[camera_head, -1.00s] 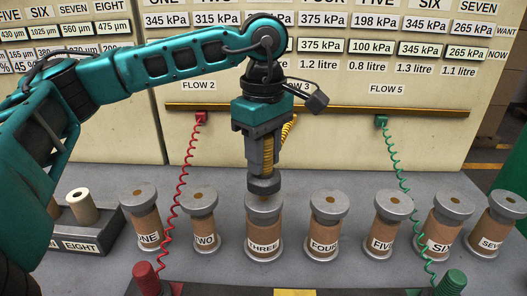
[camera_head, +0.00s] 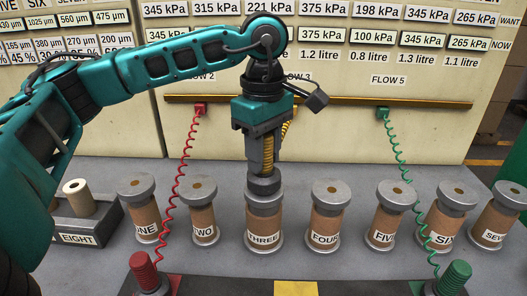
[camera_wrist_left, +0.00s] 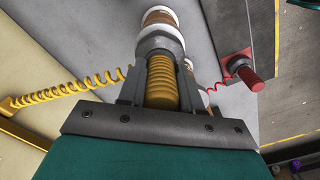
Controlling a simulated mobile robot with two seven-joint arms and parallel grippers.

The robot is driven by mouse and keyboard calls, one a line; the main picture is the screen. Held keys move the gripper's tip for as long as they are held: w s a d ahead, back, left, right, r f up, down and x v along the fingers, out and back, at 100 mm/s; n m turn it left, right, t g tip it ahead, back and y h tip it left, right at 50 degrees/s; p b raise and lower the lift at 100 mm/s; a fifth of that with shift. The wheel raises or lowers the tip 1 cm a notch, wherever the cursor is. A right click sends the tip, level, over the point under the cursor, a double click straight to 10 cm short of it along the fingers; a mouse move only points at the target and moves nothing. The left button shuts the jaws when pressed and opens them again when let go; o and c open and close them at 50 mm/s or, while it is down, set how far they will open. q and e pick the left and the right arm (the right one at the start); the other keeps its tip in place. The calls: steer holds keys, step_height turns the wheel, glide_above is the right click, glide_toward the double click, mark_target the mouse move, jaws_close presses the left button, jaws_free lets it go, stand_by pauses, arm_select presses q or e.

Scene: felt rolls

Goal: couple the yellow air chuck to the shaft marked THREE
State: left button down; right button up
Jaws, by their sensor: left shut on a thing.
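My left gripper (camera_head: 262,152) is shut on the ribbed yellow air chuck (camera_head: 268,158) and holds it upright, with its grey collar pointing down. The collar meets the grey top of the roll marked THREE (camera_head: 263,222) in the head view and hides its shaft end. I cannot tell how far it sits over the shaft. In the left wrist view the yellow chuck (camera_wrist_left: 163,82) is between the fingers, with a roll's end (camera_wrist_left: 160,18) beyond it. The yellow coiled hose (camera_wrist_left: 70,94) runs off to the left. My right gripper is not in view.
Roll TWO (camera_head: 202,215) and roll FOUR (camera_head: 327,215) stand close on either side. The red chuck (camera_head: 144,270) and green chuck (camera_head: 453,279) stand at the front, their coiled hoses rising to the rail (camera_head: 330,101). A roll in the tray (camera_head: 78,198) is at left.

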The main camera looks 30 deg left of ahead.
arm_select(q)
steer(key=shift+f+b, duration=0.35)
steer(key=shift+b, duration=0.05)
steer(key=c, duration=0.9)
jaws_free()
steer(key=shift+c, duration=0.2)
steer(key=shift+o, duration=1.3)
steer(key=shift+f, duration=0.15)
step_height(320, 180, up, 13)
steer(key=shift+p, duration=1.1)
